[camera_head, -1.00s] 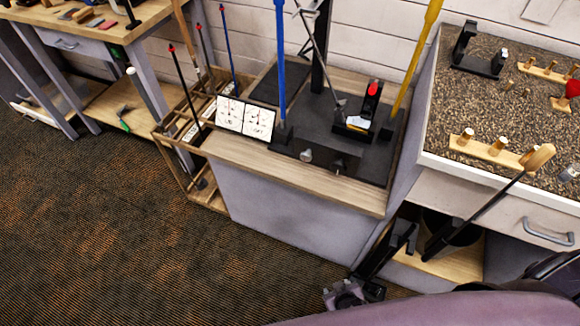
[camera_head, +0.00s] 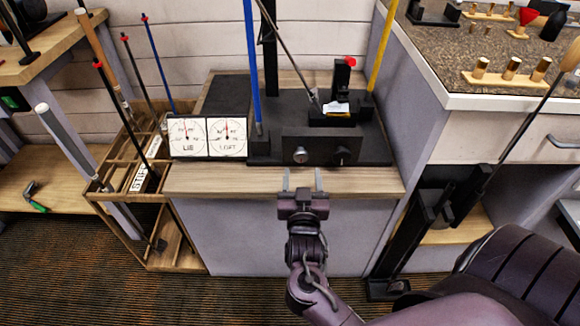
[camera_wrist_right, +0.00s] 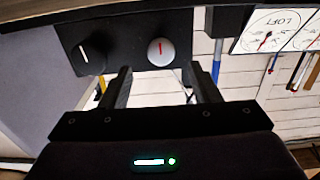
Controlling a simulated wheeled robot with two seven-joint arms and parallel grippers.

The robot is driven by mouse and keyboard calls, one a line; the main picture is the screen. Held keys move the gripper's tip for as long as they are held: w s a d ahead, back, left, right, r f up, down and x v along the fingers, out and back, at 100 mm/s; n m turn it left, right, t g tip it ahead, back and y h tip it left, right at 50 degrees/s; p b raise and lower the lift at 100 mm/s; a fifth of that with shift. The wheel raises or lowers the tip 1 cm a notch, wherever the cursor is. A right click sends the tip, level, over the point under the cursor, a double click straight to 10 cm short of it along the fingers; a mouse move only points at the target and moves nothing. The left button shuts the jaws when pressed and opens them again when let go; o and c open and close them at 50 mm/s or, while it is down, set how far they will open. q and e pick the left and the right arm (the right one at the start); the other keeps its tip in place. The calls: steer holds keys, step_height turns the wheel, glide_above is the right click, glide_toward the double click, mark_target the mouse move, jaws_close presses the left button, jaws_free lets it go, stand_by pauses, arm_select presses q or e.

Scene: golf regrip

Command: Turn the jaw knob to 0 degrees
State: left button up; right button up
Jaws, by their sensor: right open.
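A black machine front (camera_head: 322,142) carries two knobs. One knob is silver (camera_head: 300,155) with a red mark, the other black (camera_head: 342,155) with a white line. No label shows which is the jaw knob. In the right wrist view the silver knob (camera_wrist_right: 160,52) lies beyond and between the fingertips, and the black knob (camera_wrist_right: 88,57) is to the left. Both marks look near vertical there. My right gripper (camera_head: 303,180) is open and empty in front of the silver knob, apart from it; it also shows in the wrist view (camera_wrist_right: 158,82). My left gripper is out of view.
LIE and LOFT dials (camera_head: 207,137) stand left of the machine. A wooden bench edge (camera_head: 230,182) runs below the knobs. A blue shaft (camera_head: 253,70) and a yellow shaft (camera_head: 382,45) rise beside the machine. A club rack (camera_head: 165,220) stands at left.

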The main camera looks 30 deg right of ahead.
mark_target(301, 159)
steer(key=x, duration=0.5)
steer(key=shift+w, duration=0.15)
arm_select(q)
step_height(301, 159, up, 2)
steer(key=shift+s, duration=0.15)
arm_select(e)
steer(key=c, duration=1)
